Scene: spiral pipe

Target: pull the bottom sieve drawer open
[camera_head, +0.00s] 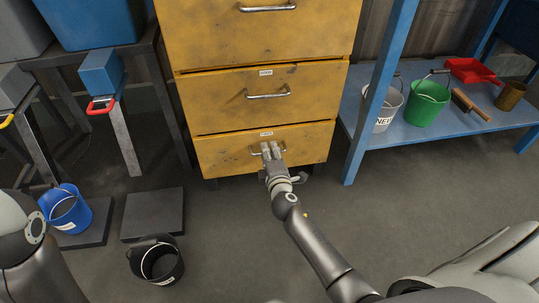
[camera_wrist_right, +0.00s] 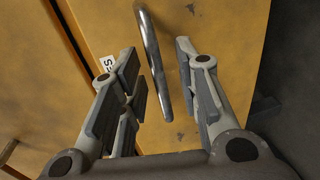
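The yellow cabinet's bottom drawer (camera_head: 222,155) looks flush with the front, below the middle drawer (camera_head: 220,100). Its metal bar handle (camera_head: 257,153) is partly hidden behind my right gripper (camera_head: 271,149) in the head view. In the right wrist view, the bright handle (camera_wrist_right: 153,60) stands between the spread fingers of the right gripper (camera_wrist_right: 158,75), with a gap visible on both sides. The right gripper is open. My left arm shows at the lower left of the head view, but its gripper is out of view.
A blue shelf (camera_head: 410,133) with a grey bucket (camera_head: 385,108) and a green bucket (camera_head: 427,102) stands right of the cabinet. A black bucket (camera_head: 157,262) and a blue bucket (camera_head: 66,208) are at the left. The floor before the drawer looks clear.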

